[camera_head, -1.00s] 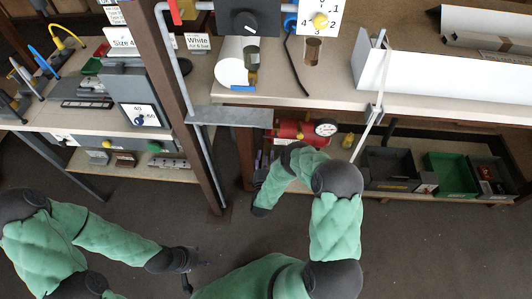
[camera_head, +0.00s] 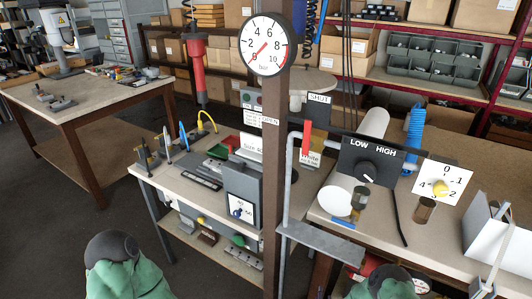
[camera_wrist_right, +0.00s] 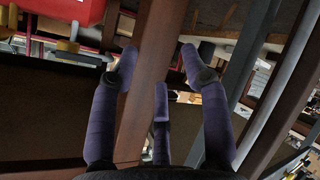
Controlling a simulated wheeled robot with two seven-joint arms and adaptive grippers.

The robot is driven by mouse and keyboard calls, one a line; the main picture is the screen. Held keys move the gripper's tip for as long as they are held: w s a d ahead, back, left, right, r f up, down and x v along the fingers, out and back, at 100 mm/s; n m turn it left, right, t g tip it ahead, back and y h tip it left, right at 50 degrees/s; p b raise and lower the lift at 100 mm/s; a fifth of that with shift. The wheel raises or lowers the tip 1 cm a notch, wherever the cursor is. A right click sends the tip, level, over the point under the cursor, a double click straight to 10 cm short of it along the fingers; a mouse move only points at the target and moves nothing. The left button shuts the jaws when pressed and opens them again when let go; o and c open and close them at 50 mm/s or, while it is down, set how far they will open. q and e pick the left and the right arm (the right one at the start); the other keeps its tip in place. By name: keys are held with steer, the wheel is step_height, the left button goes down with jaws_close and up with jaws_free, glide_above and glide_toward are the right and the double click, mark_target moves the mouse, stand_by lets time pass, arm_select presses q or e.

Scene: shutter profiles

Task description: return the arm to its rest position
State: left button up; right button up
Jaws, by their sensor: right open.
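My right gripper (camera_wrist_right: 158,75) shows in the right wrist view with its purple-wrapped fingers spread apart. It is open and nothing is between the fingertips. A brown post (camera_wrist_right: 150,85) stands behind the fingers in that view; I cannot tell the distance. In the head view only the tops of my green-covered arms show, my left arm (camera_head: 125,270) at the lower left and my right arm (camera_head: 383,285) at the lower right. Both grippers are outside the head view.
The brown post (camera_head: 275,180) carries a round pressure gauge (camera_head: 268,45). A workbench (camera_head: 330,212) with a LOW/HIGH knob panel (camera_head: 366,163) is at the right. A second bench (camera_head: 190,185) stands left of the post. Dark floor (camera_head: 60,225) is clear at the lower left.

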steer(key=s+a+r+m+g+y+p, duration=0.1)
steer(key=s+a+r+m+g+y, duration=0.1)
steer(key=s, duration=0.6)
steer(key=s+a+r+m+g+y+p, duration=0.2)
steer(key=s+a+r+m+g, duration=0.2)
steer(key=s, duration=0.5)
steer(key=s+a+r+m+g+y+p, duration=0.1)
steer(key=s+a+r+m+g+y, duration=0.2)
steer(key=s, duration=0.6)
steer(key=a+g, duration=0.2)
steer(key=a, duration=0.1)
steer(key=shift+a+m, duration=0.4)
steer(key=shift+f, duration=0.1)
steer(key=shift+c, duration=0.7)
steer(key=shift+d, duration=0.15)
